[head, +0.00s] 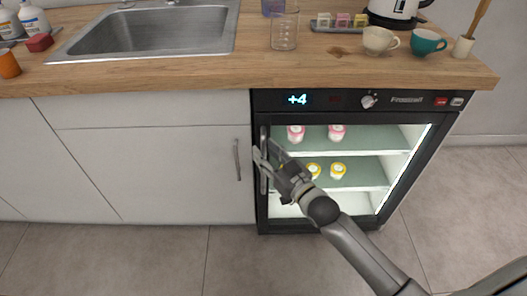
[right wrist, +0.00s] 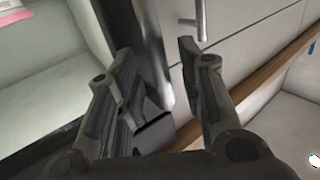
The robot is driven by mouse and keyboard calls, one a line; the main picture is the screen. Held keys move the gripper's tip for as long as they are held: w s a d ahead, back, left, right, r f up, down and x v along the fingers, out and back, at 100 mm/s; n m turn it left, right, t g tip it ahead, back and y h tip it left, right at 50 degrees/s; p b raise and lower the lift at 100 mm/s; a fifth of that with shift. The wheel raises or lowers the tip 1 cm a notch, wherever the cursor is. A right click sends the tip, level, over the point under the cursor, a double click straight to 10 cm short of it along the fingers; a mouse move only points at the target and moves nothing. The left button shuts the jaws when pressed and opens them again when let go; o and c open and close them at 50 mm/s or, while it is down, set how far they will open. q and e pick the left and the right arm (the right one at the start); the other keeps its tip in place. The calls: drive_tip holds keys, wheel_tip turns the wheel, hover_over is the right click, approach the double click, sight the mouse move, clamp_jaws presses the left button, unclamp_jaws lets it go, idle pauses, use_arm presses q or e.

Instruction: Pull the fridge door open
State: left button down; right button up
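The fridge (head: 350,104) is a black under-counter unit with a glass door, and its door looks shut. The fridge handle (head: 264,138) is a vertical bar on the door's left side. It also shows in the right wrist view (right wrist: 157,50). My right gripper (head: 264,160) is at the handle, its fingers spread. In the right wrist view my right gripper (right wrist: 158,85) is open, with the bar in the gap between the fingers; whether either finger touches it I cannot tell. My left gripper is not in view.
A white cabinet (head: 160,170) with its own handle (head: 237,160) stands just left of the fridge. The wooden counter (head: 210,75) above holds a sink, a glass beaker (head: 284,32), cups and a kettle. Lidded jars (head: 337,132) stand inside the fridge. The floor in front is clear.

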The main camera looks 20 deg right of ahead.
drive_tip(key=shift+x, duration=0.85)
clamp_jaws()
